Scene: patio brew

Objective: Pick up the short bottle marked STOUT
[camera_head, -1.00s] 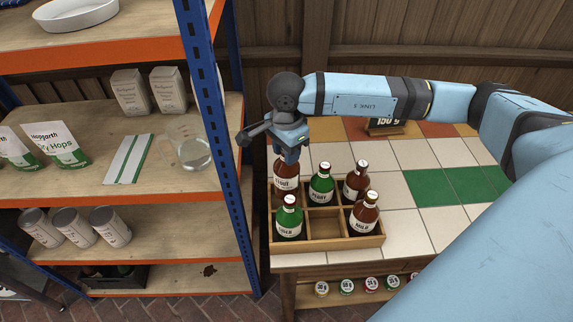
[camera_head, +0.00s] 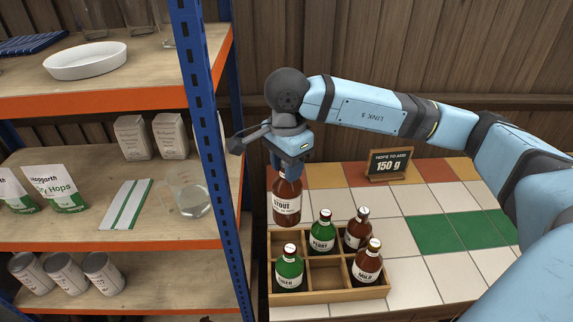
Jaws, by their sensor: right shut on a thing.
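The short brown bottle marked STOUT (camera_head: 287,207) hangs upright from my right gripper (camera_head: 288,168), which is shut on its upper part. The bottle is above the back left of the wooden crate (camera_head: 345,295). Its base looks raised clear of the compartment there. The crate holds a green bottle marked PERRY (camera_head: 322,236), a brown bottle (camera_head: 357,232) behind on the right, a green bottle (camera_head: 289,270) front left, and a brown bottle marked MILD (camera_head: 367,265) front right. The front middle compartment is empty. My left gripper is not in view.
A blue and orange shelf unit (camera_head: 210,130) stands close left of the gripper, holding hop bags, a glass jug (camera_head: 188,195) and cans. A sign reading 150 g (camera_head: 391,165) stands at the back of the tiled table (camera_head: 400,225). The tiles right of the crate are clear.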

